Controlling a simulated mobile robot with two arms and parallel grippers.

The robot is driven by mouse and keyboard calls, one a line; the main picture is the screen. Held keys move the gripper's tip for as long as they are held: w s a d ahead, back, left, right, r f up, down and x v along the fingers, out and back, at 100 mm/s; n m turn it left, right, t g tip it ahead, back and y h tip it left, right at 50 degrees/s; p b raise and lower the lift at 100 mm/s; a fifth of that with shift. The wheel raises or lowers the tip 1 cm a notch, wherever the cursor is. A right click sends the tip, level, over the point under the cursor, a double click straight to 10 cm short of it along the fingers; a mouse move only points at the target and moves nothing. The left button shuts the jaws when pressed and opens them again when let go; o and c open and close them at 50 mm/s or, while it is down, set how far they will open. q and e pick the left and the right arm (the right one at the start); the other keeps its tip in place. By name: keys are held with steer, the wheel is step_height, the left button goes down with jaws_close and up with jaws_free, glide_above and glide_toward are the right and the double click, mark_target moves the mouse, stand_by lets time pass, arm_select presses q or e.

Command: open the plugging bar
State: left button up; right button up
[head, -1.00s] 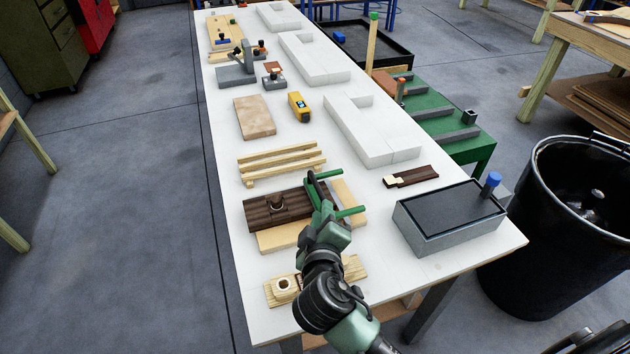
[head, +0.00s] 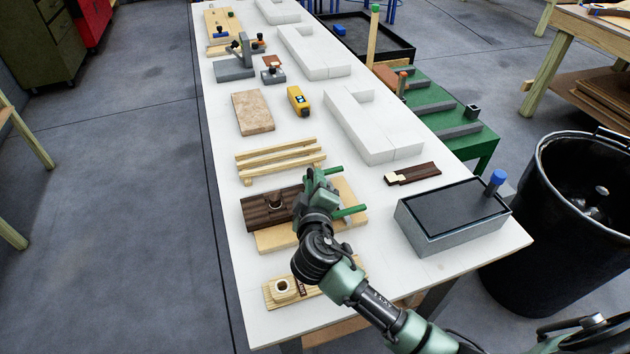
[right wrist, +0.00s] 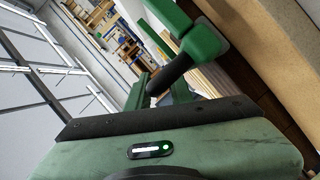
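A dark brown ribbed panel (head: 262,211) with a round knob lies on a pale board (head: 272,240) at the near part of the white table. Two green bars stick out at its right end, a far one (head: 333,171) and a near one (head: 350,211). I cannot tell which part is the plugging bar. My right gripper (head: 314,176) is over the panel's right end, against or just above the green parts. In the right wrist view a green block (right wrist: 205,42) on a black rod (right wrist: 172,72) is close to the fingers; their gap is unclear. My left gripper is out of view.
A grey box (head: 450,235) with a dark top and blue knob stands to the right. A pale wooden block with a socket (head: 284,290) lies near the front edge. Slatted wood (head: 280,163) lies behind the panel. A black bin (head: 580,215) stands off the table's right side.

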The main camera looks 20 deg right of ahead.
jaws_close()
steer(key=shift+f, duration=0.1)
stand_by(1.2)
